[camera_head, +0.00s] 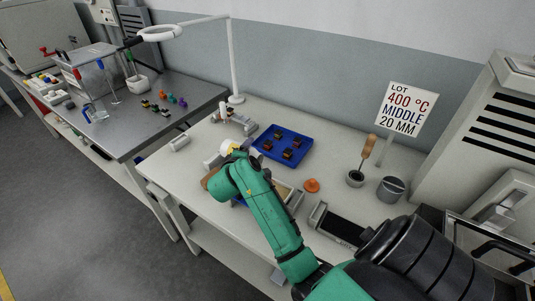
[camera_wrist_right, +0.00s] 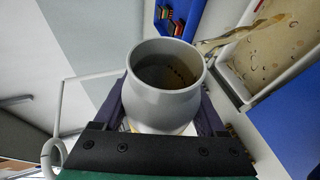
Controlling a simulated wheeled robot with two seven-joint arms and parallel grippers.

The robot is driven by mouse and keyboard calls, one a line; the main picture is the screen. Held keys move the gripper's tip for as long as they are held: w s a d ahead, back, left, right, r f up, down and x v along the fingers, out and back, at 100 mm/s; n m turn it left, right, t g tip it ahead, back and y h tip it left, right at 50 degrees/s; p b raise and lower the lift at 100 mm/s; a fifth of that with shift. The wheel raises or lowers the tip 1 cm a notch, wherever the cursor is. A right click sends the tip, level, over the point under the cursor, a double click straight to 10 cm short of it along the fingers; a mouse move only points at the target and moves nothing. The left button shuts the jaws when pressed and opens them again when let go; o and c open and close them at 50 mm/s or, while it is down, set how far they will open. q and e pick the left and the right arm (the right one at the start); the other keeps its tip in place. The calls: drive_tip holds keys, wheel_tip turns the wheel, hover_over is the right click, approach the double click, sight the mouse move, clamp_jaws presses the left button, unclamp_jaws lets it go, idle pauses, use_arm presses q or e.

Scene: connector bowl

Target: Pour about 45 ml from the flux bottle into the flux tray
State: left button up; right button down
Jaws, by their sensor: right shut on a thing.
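My right gripper (camera_wrist_right: 165,118) is shut on the flux bottle (camera_wrist_right: 166,92), one dark finger on each side of its grey, wide-mouthed body. Brown liquid shows inside the mouth. An amber stream (camera_wrist_right: 226,40) runs from beside the lip toward the flux tray (camera_wrist_right: 243,93), whose tan floor carries wet-looking puddles. In the head view, my green right arm covers much of the tray (camera_head: 284,190), and the gripper (camera_head: 226,153) is at its far left end. The bottle is mostly hidden there, so its tilt is hard to judge. My left gripper is not in view.
A blue tray (camera_head: 267,154) with several dark parts lies behind the arm. An orange disc (camera_head: 311,185) lies right of the flux tray. A brush in a small pot (camera_head: 355,179), a grey cup (camera_head: 391,189) and a sign (camera_head: 406,108) stand farther right.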

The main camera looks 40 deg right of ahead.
wheel_tip(320, 180, up, 2)
drive_tip(key=p, duration=0.3)
drive_tip(key=shift+r+g+p, duration=0.15)
drive_tip(key=shift+g+p, duration=0.15)
drive_tip(key=shift+p, duration=0.05)
drive_tip(key=p, duration=0.1)
drive_tip(key=n+g+p, duration=0.1)
drive_tip(key=p, duration=0.1)
drive_tip(key=shift+w+d+r, duration=0.1)
drive_tip(key=shift+w+r, duration=0.1)
drive_tip(key=shift+w, duration=0.15)
drive_tip(key=shift+f+n+b, duration=0.3)
drive_tip(key=shift+f+b, duration=0.15)
drive_tip(key=shift+f, duration=0.35)
drive_tip(key=g+p, duration=0.1)
drive_tip(key=n+p, duration=0.1)
drive_tip(key=p, duration=0.1)
drive_tip(key=shift+s+d+f+g+h, duration=0.1)
drive_tip(key=shift+s+d+g+h, duration=0.1)
drive_tip(key=shift+g+h, duration=0.15)
drive_tip(key=shift+s+f+n, duration=0.1)
drive_tip(key=shift+f+n, duration=0.15)
drive_tip(key=shift+n, duration=0.05)
drive_tip(key=shift+r, duration=0.1)
